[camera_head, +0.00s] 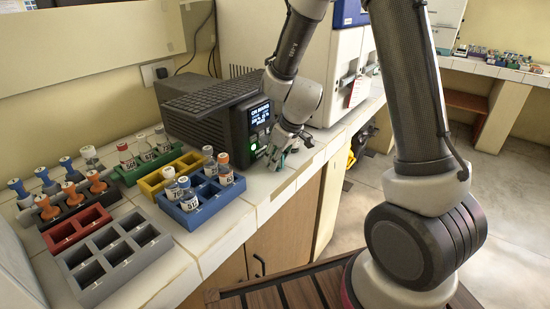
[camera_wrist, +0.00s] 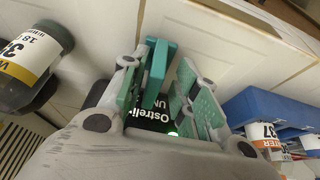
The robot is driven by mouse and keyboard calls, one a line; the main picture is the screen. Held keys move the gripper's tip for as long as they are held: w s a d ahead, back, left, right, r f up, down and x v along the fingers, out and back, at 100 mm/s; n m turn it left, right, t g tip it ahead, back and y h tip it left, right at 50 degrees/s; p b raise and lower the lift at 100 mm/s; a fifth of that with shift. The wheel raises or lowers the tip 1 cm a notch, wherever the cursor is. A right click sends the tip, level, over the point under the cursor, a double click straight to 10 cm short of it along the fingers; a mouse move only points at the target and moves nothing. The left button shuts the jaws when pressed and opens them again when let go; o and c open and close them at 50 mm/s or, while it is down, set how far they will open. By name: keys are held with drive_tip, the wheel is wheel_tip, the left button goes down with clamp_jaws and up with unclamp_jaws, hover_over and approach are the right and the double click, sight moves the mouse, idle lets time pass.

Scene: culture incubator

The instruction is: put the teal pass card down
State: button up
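The teal pass card (camera_wrist: 158,66) stands on edge between the fingers of my gripper (camera_wrist: 160,82) in the wrist view. The fingers have grey links and pale teal pads, and they close on the card from both sides. Its lower part is hidden among the fingers. In the head view my gripper (camera_head: 284,150) hangs low over the white tiled counter, just right of the lit display of the dark device. The card is too small to make out clearly there.
The dark device (camera_head: 212,108) stands left of my gripper; its display (camera_head: 259,115) is lit. A blue rack (camera_head: 203,203) with vials, a yellow rack (camera_head: 152,188) and a grey rack (camera_head: 113,258) stand to the left. The counter's front edge (camera_head: 262,212) is close; bare tiles lie between.

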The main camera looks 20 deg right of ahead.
drive_tip(key=v, duration=1.3)
drive_tip(key=s+d+r+m+h, duration=0.1)
drive_tip(key=s+d+r+m, duration=0.2)
drive_tip(key=s, duration=0.8)
drive_tip(key=s+d+r+m+h, duration=0.1)
drive_tip(key=s+d+r+m, duration=0.3)
drive_tip(key=s+d+r, duration=0.4)
drive_tip(key=s+d, duration=0.1)
drive_tip(key=s, duration=0.2)
drive_tip(key=shift+s+t+h, duration=0.3)
drive_tip(key=shift+s, duration=0.05)
